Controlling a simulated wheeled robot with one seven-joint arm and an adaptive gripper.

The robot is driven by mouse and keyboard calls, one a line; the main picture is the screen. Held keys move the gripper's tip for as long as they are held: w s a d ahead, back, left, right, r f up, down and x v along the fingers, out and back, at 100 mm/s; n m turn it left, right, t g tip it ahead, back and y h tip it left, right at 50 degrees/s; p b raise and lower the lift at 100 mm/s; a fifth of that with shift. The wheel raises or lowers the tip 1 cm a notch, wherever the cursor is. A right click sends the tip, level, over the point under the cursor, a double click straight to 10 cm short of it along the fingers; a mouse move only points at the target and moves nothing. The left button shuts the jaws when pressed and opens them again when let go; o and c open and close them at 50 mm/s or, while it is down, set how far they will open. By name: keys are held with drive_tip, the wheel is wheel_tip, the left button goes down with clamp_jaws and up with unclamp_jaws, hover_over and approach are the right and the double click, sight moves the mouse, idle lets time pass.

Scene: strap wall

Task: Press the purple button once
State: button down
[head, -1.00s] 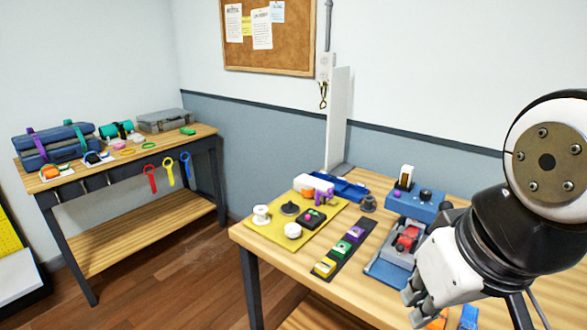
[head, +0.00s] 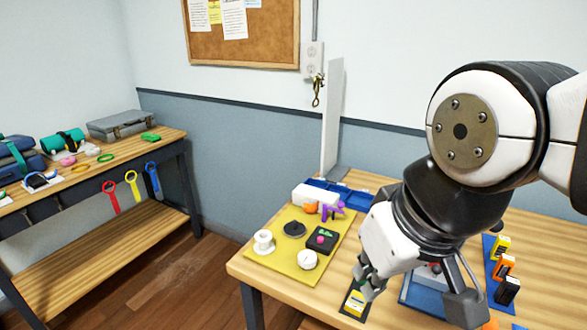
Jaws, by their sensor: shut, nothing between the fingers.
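A dark strip of buttons lies on the wooden table, largely covered by my gripper. Its yellow button (head: 355,303) shows at the near end. A bit of green shows just beyond it, at my fingers. The purple button is hidden behind my gripper in this view. My gripper (head: 366,284) is shut and empty, pointing down over the strip. I cannot tell whether its fingertips touch anything.
A yellow mat (head: 297,272) left of the strip holds a white spool (head: 263,242), a dark box with a pink button (head: 320,240) and a purple piece (head: 331,210). A blue-based device (head: 418,294) stands right of my gripper. An upright white panel (head: 331,120) stands behind.

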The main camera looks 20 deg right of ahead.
drive_tip(key=w+a+r+m+t+y+p, duration=0.1)
drive_tip(key=w+a+r+m+y+p, duration=0.15)
drive_tip(key=w+r+m+p, duration=0.7)
drive_tip(key=w+d+m+t+p, duration=0.3)
drive_tip(key=w+d+m+t, duration=0.1)
drive_tip(key=w+d+m, duration=1.3)
drive_tip(key=s+d+f+m+h+p, duration=0.1)
drive_tip(key=d+f+m, duration=0.4)
drive_tip(key=d+m, duration=0.5)
drive_tip(key=s+d+f+m+h+p, duration=0.2)
drive_tip(key=d+f+m+h+p, duration=0.1)
drive_tip(key=d+m, duration=0.7)
drive_tip(key=shift+d+f+m+p, duration=0.25)
drive_tip(key=shift+f+m+p, duration=0.25)
drive_tip(key=shift+f, duration=0.45)
drive_tip(key=shift+f+h, duration=0.1)
drive_tip(key=shift+h, duration=0.15)
